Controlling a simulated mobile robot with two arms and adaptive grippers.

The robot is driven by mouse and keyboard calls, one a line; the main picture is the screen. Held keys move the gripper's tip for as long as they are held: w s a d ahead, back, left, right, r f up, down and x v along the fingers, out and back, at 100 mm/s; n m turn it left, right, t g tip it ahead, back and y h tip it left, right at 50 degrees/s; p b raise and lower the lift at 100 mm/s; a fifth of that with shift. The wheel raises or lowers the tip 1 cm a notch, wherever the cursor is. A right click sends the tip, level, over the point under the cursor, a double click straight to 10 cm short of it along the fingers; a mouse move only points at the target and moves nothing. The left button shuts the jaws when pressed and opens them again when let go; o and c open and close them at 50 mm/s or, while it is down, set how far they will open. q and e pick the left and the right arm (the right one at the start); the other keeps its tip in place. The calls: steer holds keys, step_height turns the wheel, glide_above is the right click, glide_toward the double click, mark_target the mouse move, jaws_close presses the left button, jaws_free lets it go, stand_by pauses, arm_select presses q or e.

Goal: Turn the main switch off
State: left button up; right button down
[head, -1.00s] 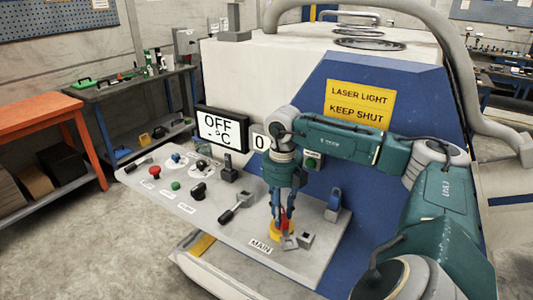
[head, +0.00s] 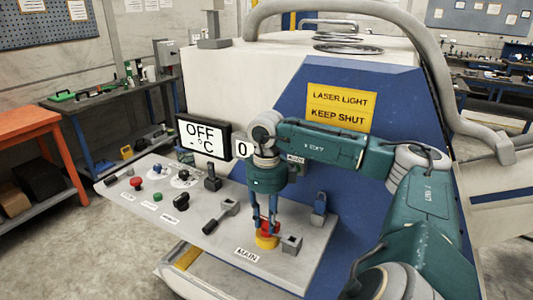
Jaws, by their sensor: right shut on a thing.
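The main switch (head: 266,241) has a yellow round base and a red handle. It sits on the sloping grey panel, behind the white "MAIN" label (head: 246,255). My right gripper (head: 267,226) points down from above and is shut on the red handle. Its fingers hide part of the handle, so I cannot tell the handle's exact angle. The display (head: 203,138) at the back of the panel reads "OFF -°C", and a card beside it shows "0". My left gripper is not in view.
A grey bracket (head: 291,245) stands close to the right of the switch. A red button (head: 135,183) and several knobs are further left on the grey panel (head: 190,222).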

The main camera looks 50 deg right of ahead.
mark_target(266, 221)
steer(key=shift+n, duration=0.3)
steer(key=c, duration=1.4)
jaws_free()
steer(key=shift+r, duration=0.1)
steer(key=shift+r, duration=5.9)
